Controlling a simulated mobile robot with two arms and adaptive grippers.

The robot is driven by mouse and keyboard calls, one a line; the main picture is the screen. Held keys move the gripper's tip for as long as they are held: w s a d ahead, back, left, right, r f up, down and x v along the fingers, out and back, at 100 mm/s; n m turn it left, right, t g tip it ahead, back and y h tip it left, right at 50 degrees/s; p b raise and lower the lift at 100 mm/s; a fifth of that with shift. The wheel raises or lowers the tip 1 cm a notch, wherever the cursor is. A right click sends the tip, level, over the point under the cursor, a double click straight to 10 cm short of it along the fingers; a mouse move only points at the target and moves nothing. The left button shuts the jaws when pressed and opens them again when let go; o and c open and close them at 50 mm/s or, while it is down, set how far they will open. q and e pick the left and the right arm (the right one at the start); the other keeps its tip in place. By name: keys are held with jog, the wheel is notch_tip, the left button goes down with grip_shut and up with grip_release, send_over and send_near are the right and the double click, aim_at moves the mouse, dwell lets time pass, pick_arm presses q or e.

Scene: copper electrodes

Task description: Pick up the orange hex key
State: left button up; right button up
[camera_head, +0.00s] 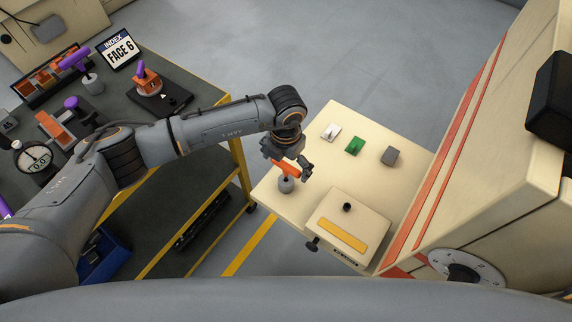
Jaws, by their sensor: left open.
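The orange hex key (289,170) shows as an orange handle above a small grey round holder (286,186) on the left part of the cream table (330,112). My left gripper (293,167) is right at the handle, coming from the left and above. Its jaws are open, with one finger seen just right of the handle. The gripper hides part of the handle, and I cannot tell whether the fingers touch it. My right gripper is not in view.
White (331,132), green (354,146) and grey (390,156) small blocks lie toward the table's back. A cream box (330,215) with a yellow strip sits in front. A large cream machine (480,130) borders the right. A dark cart (200,92) with tools stands left.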

pick_arm(q)
jog(key=c, duration=1)
notch_tip(320, 180, up, 10)
jog(key=shift+b, duration=1)
jog(key=shift+c, duration=0.2)
jog(key=o, duration=0.7)
jog(key=shift+c, duration=0.2)
jog(key=c, duration=0.7)
